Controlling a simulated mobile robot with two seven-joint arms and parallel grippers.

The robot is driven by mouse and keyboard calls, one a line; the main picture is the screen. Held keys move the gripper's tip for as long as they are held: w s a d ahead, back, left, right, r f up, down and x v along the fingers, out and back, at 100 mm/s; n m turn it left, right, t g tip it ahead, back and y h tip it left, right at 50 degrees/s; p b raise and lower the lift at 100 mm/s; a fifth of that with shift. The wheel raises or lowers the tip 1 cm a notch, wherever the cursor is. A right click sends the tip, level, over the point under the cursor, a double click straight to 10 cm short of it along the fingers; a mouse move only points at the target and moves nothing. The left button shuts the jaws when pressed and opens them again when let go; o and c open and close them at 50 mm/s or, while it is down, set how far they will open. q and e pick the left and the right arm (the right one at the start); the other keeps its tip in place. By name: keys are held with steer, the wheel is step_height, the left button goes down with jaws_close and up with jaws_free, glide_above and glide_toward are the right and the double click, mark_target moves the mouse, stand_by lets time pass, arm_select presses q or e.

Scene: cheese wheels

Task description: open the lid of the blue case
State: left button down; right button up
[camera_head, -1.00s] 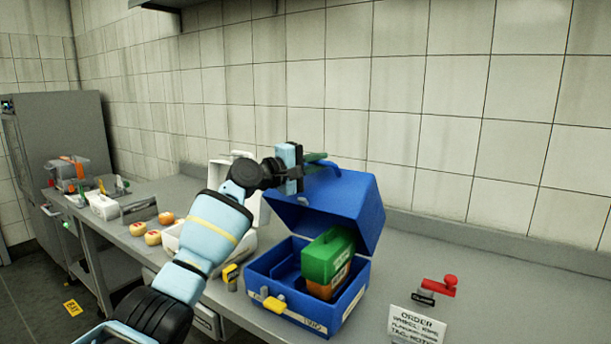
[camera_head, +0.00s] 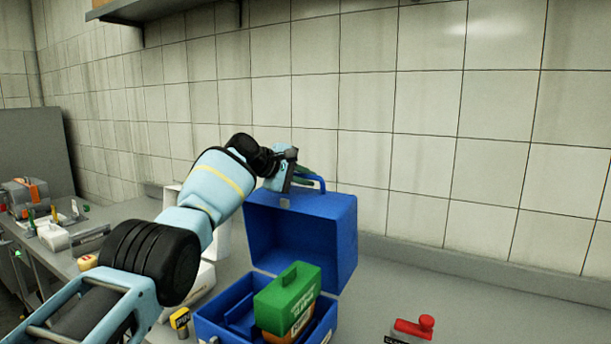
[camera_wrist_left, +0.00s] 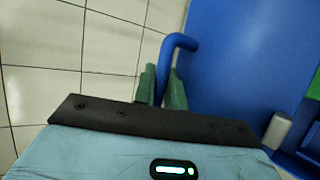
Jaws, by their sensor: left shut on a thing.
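The blue case (camera_head: 237,298) stands on the counter with its blue lid (camera_head: 318,235) swung up and back, roughly upright. A green box and an orange box sit inside the base. My left gripper (camera_head: 303,176) is at the top of the lid, shut on the blue handle (camera_head: 318,180). In the left wrist view, the green fingers (camera_wrist_left: 162,88) close around the handle (camera_wrist_left: 180,41), with the blue lid panel behind. My right gripper is not in view.
The green box (camera_head: 288,292) fills the right part of the case. A red-handled object (camera_head: 414,327) is on the counter at right. A white case stands open behind my left arm. The tiled wall (camera_head: 410,120) rises close behind the lid.

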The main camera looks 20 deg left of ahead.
arm_select(q)
steer(key=shift+w, duration=0.2)
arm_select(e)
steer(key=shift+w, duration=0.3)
arm_select(q)
steer(key=shift+f, duration=0.1)
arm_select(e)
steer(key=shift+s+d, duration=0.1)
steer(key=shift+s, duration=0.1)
arm_select(q)
steer(key=c, duration=1.7)
jaws_free()
steer(key=shift+a, duration=0.1)
